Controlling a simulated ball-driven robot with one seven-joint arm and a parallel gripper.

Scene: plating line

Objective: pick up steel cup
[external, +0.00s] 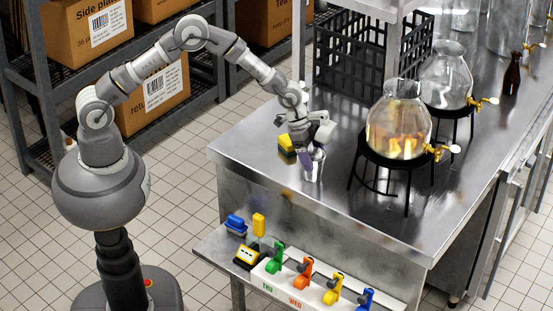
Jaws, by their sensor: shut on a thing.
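The steel cup (316,160) is a small shiny cup on the steel counter (262,185), near its left front part. My gripper (309,162) points down at the cup and is shut on it. The fingers hide part of the cup's left side. The cup appears upright. I cannot tell whether its base touches the counter.
A yellow and black sponge-like block (286,146) lies just left of my gripper. Glass dispensers (398,125) with brass taps stand on black stands to the right. A black crate (352,65) is behind. A lower shelf in front holds coloured clips (303,272). The counter's front stretch is clear.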

